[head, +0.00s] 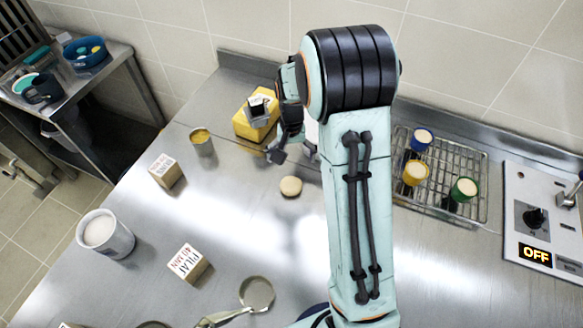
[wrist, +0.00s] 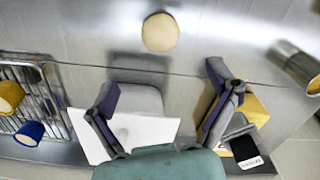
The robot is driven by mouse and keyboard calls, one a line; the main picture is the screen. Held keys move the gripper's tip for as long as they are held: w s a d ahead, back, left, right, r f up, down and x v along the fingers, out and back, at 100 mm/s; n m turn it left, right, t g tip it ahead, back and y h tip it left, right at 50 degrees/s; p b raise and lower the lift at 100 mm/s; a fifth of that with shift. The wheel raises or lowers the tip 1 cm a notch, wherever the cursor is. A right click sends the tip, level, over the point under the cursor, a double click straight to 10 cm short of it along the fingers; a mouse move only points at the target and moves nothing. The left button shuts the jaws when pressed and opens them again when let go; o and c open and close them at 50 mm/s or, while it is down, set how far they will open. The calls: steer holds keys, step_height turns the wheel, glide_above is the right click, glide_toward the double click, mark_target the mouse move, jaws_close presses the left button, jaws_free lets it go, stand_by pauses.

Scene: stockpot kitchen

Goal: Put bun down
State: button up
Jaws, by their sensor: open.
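The bun (head: 291,187) is a round, pale tan disc lying flat on the steel counter, just in front of my gripper (head: 293,154). In the wrist view the bun (wrist: 160,31) is at the top centre, beyond the fingertips and apart from them. My gripper (wrist: 163,88) is open, with its two fingers spread wide and nothing between them. In the head view my arm hides part of the counter to the right of the bun.
A yellow block (head: 243,128) and a white board (wrist: 150,132) are close to my gripper. A yellow tin (head: 201,142) and a small box (head: 165,171) stand left. A wire rack (head: 440,200) with coloured cups is right. Counter in front of the bun is clear.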

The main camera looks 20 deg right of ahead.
steer(key=s+a+r+n, duration=0.2)
steer(key=s+a+r, duration=0.2)
steer(key=s+r, duration=0.5)
steer(key=s+a+r+n, duration=0.2)
steer(key=s, duration=0.5)
steer(key=s+a+r+n, duration=0.1)
steer(key=s+a+r, duration=0.1)
steer(key=s, duration=0.6)
steer(key=shift+s+a+n+y, duration=0.15)
steer(key=shift+s+n+y, duration=0.1)
steer(key=shift+n+y, duration=0.15)
